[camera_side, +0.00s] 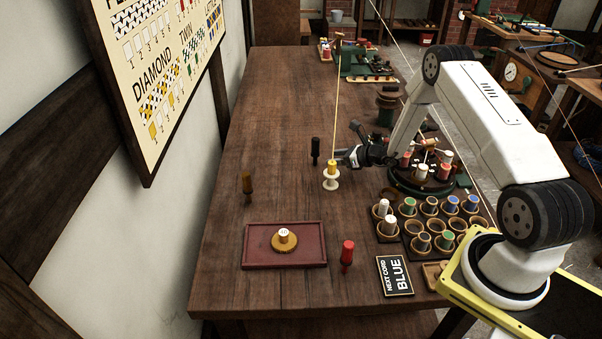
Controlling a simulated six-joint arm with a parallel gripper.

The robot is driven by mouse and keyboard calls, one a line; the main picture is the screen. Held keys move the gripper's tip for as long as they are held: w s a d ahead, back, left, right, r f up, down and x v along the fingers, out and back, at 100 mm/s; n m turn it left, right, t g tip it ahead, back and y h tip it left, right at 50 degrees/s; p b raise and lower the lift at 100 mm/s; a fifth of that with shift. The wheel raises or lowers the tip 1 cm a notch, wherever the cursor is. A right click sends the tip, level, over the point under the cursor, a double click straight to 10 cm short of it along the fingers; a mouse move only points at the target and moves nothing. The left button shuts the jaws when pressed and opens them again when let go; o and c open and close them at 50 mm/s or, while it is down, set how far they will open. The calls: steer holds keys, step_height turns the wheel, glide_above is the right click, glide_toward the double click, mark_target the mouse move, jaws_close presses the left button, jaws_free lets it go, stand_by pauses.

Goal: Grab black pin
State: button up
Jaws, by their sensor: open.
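The black pin (315,147) stands upright on the wooden table, left of my gripper. My gripper (343,158) is at the end of my arm, low over the table and pointing left. It is open, and I see nothing between its fingers. A small gap shows between the fingertips and the black pin. A yellow spool on a white flanged base (331,184) stands just in front of the fingertips, with a cord rising from it.
A brown pin (247,182) and a red pin (347,252) stand on the table (270,120). A red tray (255,261) holds a round piece. Several cups with bobbins (431,204) and a round bobbin stand (400,186) are to the right. The table's left side is mostly clear.

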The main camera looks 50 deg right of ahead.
mark_target(315, 165)
steer(key=shift+w, duration=0.1)
steer(key=shift+x, duration=1.25)
steer(key=shift+w+a, duration=0.1)
steer(key=shift+x, duration=2.5)
steer(key=shift+f, duration=0.1)
jaws_close()
